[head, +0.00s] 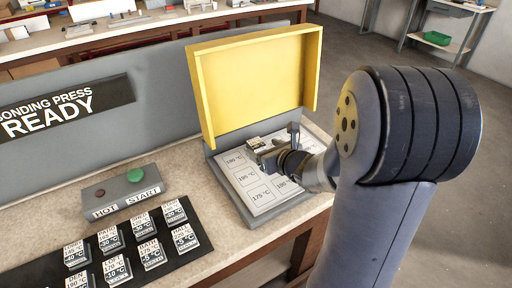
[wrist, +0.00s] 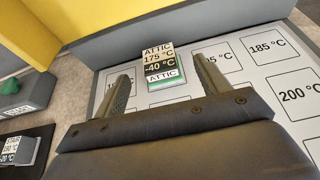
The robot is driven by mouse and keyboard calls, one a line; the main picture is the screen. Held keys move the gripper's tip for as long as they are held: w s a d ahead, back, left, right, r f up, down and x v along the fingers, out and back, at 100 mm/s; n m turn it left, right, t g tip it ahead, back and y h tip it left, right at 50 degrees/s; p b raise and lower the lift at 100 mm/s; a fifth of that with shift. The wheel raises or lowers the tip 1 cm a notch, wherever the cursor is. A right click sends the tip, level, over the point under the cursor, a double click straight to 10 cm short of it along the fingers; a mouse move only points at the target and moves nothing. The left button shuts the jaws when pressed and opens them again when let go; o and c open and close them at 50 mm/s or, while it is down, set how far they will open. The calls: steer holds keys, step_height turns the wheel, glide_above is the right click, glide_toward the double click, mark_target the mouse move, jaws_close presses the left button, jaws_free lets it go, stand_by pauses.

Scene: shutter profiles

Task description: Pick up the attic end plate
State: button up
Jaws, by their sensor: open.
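The attic end plate (wrist: 160,68) is a small block labelled "ATTIC 175 °C -40 °C" with a green strip near its lower edge. It sits on the white marked bed of the bonding press (wrist: 240,110). In the head view the plate (head: 254,144) shows only in part beside my gripper. My gripper (wrist: 160,75) is open, its two fingers pointing toward the plate, one to each side in the wrist picture. I cannot tell whether the fingers are level with the plate. The press bed (head: 238,186) has printed squares with temperatures.
The raised yellow press lid (head: 255,85) stands behind the bed. A grey control box (head: 127,193) with a red and a green button is at the left. A black mat (head: 190,250) holds several labelled blocks at the front left.

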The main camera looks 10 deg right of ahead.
mark_target(260, 148)
steer(key=shift+f+x, duration=0.25)
steer(key=shift+x, duration=2.1)
steer(key=shift+s, duration=0.1)
steer(key=c, duration=1.1)
steer(key=shift+c, duration=0.2)
